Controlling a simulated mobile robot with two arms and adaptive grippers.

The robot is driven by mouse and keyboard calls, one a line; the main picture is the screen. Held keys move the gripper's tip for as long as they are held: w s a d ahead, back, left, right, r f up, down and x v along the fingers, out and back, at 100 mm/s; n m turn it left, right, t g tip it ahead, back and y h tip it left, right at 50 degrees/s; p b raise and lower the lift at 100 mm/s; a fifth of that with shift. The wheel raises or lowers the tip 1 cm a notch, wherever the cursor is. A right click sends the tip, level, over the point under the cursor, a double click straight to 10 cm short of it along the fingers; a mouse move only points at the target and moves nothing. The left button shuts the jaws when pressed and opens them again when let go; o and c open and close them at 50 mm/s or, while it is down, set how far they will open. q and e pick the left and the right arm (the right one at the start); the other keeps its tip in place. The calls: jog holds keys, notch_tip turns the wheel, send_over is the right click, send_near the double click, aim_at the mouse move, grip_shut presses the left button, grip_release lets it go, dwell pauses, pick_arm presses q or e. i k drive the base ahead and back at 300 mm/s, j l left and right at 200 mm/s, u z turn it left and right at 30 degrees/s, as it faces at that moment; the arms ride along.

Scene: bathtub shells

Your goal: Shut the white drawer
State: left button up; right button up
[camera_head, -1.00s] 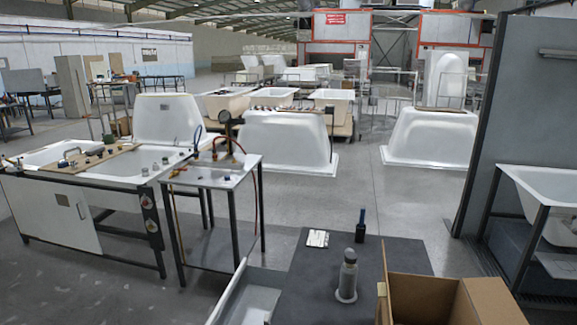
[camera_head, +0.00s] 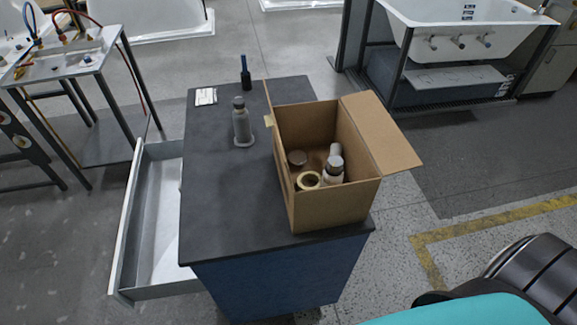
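The white drawer (camera_head: 126,235) sticks out, open, from the left side of a blue cabinet (camera_head: 285,280) with a dark top. Its inside shows pale and looks mostly empty; the part nearest the cabinet is hidden by the top's edge. Neither of my grippers is in view, so nothing of mine is seen touching the drawer.
On the cabinet's dark top (camera_head: 215,200) stand an open cardboard box (camera_head: 330,205) with several items, a grey bottle (camera_head: 241,125), a dark bottle (camera_head: 246,75) and a white card (camera_head: 206,97). A metal table (camera_head: 70,62) stands at the left. Floor left of the drawer is clear.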

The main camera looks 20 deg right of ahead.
aim_at(145, 266)
jog(key=i+j+z, duration=0.1)
jog(key=j+z, duration=0.15)
jog(key=j, duration=0.6)
jog(key=j+z, duration=0.2)
jog(key=j, duration=0.65)
jog(key=j+z, duration=0.25)
jog(key=j, duration=0.65)
jog(key=k+j+z, duration=0.25)
jog(key=j, duration=0.6)
jog(key=i, duration=0.1)
